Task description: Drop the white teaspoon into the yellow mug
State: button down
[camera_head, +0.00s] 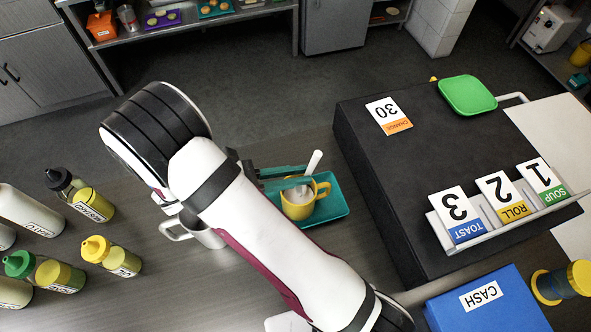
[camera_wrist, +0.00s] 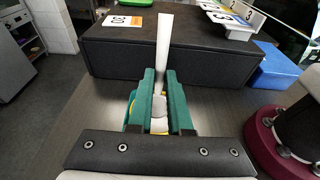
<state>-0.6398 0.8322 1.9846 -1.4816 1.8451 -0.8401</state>
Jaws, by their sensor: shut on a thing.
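My gripper (camera_head: 290,178) is shut on the white teaspoon (camera_head: 314,162), which also shows in the wrist view (camera_wrist: 164,45). The teaspoon's handle sticks up beyond the teal fingers. The yellow mug (camera_head: 298,211) stands upright on a teal tray (camera_head: 334,204), its handle to the right. The fingers are over the mug's mouth, and the spoon's lower end appears at or just over the opening; how deep it reaches is not clear. In the wrist view my gripper (camera_wrist: 160,85) hides most of the mug.
A white mug (camera_head: 196,232) stands left of the tray, partly behind my arm. Several sauce bottles (camera_head: 110,256) are at the left. A large dark box (camera_head: 385,170) with number cards stands to the right, and a blue cash box (camera_head: 488,304) is in front of it.

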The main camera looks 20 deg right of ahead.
jog(key=shift+f, duration=1.05)
jog(key=c, duration=0.8)
grip_release()
jog(key=shift+f, duration=0.1)
jog(key=shift+o, duration=0.2)
notch_tip(320, 180, up, 4)
jog(key=s+d+r, duration=0.6)
jog(key=d+r, duration=0.1)
jog(key=d, duration=0.3)
